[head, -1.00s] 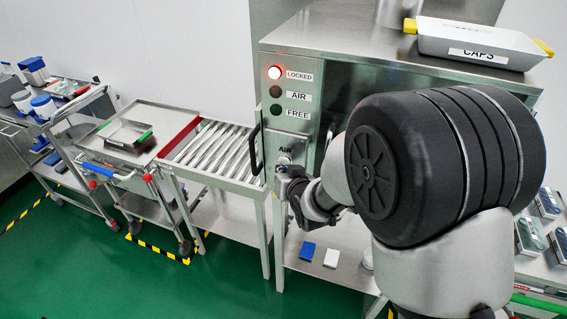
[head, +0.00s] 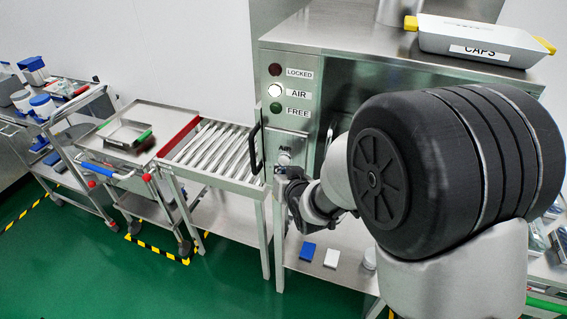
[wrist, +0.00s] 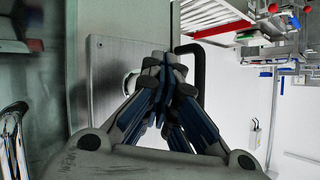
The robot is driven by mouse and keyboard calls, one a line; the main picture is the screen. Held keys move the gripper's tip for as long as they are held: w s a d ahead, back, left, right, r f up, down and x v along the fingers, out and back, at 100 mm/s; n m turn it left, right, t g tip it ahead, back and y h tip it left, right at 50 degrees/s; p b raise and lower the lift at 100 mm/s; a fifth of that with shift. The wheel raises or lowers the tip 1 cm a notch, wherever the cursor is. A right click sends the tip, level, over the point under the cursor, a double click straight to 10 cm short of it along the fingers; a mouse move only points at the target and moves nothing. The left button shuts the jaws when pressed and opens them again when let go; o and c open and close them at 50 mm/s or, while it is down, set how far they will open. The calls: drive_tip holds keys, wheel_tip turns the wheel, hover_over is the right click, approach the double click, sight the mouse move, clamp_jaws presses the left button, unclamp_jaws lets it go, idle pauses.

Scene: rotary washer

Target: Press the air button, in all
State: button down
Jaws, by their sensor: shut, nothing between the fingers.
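The air button (head: 284,158) is a round pale knob under the "AIR" label on the washer's front panel. It also shows in the wrist view (wrist: 131,83), partly hidden behind the fingers. My gripper (head: 281,178) is shut and empty, just below and in front of the button; I cannot tell whether it touches it. In the wrist view my closed fingertips (wrist: 164,58) are beside the button and near the panel. On the panel, the AIR lamp (head: 274,91) is lit white. The LOCKED lamp (head: 275,70) is dark red and the FREE lamp (head: 276,108) is dark green.
A black door handle (head: 256,150) stands out just left of the button. A roller conveyor (head: 213,150) and a trolley with a tray (head: 130,133) stand to the left. A CAPS tray (head: 478,40) sits on top of the washer (head: 340,35).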

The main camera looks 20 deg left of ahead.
drive_tip(key=shift+s, duration=0.15)
drive_tip(key=s+b, duration=0.1)
drive_tip(key=s, duration=0.4)
drive_tip(key=shift+a+b, duration=0.2)
drive_tip(key=shift+b, duration=0.1)
idle(0.7)
drive_tip(key=s+d+r+m+g+h, duration=0.15)
drive_tip(key=s+d+r, duration=0.25)
drive_tip(key=d, duration=0.6)
drive_tip(key=s+d+r+m+g+h, duration=0.1)
drive_tip(key=s+d+r+h, duration=0.3)
drive_tip(key=d, duration=0.7)
drive_tip(key=s+d+r+g, duration=0.1)
drive_tip(key=s+d, duration=0.4)
drive_tip(key=s, duration=0.3)
drive_tip(key=s+d+r+m+g+h, duration=0.1)
drive_tip(key=s+d+g, duration=0.1)
drive_tip(key=s+d, duration=0.3)
drive_tip(key=s, duration=0.4)
